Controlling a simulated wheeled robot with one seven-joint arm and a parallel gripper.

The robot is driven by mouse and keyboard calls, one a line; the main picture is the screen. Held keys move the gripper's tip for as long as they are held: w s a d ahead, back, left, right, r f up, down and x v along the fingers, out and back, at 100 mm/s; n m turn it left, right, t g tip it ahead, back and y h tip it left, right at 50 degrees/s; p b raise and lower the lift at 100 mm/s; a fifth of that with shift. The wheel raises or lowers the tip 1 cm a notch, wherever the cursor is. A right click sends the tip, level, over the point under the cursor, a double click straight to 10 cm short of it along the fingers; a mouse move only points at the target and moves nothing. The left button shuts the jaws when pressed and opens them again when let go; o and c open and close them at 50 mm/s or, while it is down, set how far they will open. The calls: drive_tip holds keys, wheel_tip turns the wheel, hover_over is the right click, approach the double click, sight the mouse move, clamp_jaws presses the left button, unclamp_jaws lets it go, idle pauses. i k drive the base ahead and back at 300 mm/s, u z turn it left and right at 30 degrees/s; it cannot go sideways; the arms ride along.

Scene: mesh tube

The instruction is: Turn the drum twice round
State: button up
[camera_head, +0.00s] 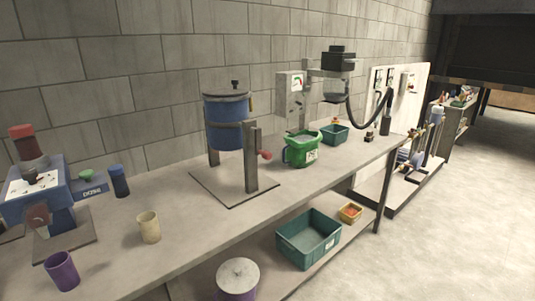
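A blue drum (227,121) with a lid and a dark knob on top hangs upright between grey posts on a square base plate. It stands on the long grey workbench (187,227). A red handle (265,154) sticks out at the right side of the stand, beside the right post. The drum's back and the far side of its stand are hidden. My gripper is not in view.
A green bucket (302,150) and a teal bin (334,135) stand right of the drum. A blue machine (50,190), a beige cup (148,227) and a purple cup (62,271) stand at left. A teal crate (308,240) sits on the lower shelf. The floor (465,215) at right is clear.

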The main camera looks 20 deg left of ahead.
sight(224, 116)
drive_tip(key=i, duration=0.95)
drive_tip(key=u, duration=0.05)
